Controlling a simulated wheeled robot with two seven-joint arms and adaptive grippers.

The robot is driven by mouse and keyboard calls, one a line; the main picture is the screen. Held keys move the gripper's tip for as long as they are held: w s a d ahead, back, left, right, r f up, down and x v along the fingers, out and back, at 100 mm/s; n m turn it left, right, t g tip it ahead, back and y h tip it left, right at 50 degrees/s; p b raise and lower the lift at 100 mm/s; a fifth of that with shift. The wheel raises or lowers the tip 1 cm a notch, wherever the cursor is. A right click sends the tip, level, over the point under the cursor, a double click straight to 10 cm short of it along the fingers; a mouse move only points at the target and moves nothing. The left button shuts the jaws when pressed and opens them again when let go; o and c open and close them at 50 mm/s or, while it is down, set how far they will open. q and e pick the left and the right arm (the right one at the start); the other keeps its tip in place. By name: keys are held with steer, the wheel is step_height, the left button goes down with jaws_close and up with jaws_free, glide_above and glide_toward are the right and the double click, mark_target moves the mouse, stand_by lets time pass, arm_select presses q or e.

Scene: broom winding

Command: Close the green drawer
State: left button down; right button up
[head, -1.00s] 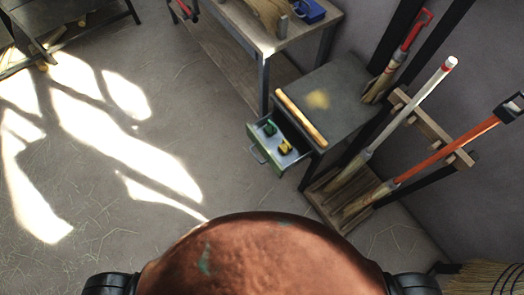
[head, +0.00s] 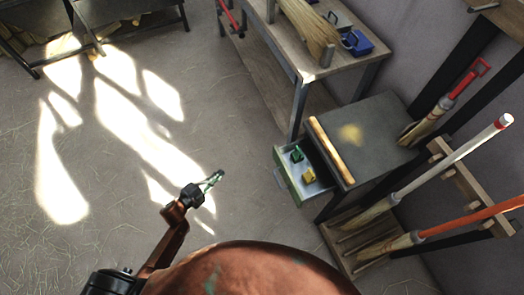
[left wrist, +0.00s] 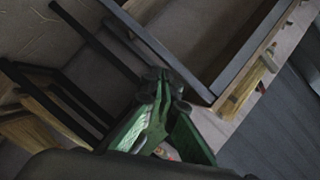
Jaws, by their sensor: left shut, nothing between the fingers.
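The green drawer (head: 296,180) stands pulled out from the left side of a small dark cabinet (head: 372,135) in the head view. A green item (head: 297,154) and a yellow item (head: 309,175) lie inside it. My left gripper (head: 217,176) is to the left of the drawer, over the floor, apart from it. It is shut and empty. In the left wrist view its green fingers (left wrist: 158,110) meet at the tips. I cannot make out the drawer for sure in that view. My right gripper is not in view.
A wooden stick (head: 331,150) lies on the cabinet's edge above the drawer. A workbench (head: 290,45) stands behind. Brooms (head: 450,165) lean in a rack to the right. The floor left of the drawer is free.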

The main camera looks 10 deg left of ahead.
arm_select(q)
steer(key=w+d+r+m+h, duration=0.2)
steer(key=d+r+m+h, duration=0.15)
steer(key=r, duration=0.35)
steer(key=m+g+h, duration=0.4)
steer(key=m, duration=0.3)
glide_toward(275, 149)
steer(key=shift+t+y, duration=0.25)
steer(key=shift+t, duration=0.15)
steer(key=b+x, duration=0.3)
steer(key=x, duration=0.2)
steer(key=shift+s+d+f, duration=0.1)
steer(key=shift+d, duration=0.1)
steer(key=shift+x, duration=0.8)
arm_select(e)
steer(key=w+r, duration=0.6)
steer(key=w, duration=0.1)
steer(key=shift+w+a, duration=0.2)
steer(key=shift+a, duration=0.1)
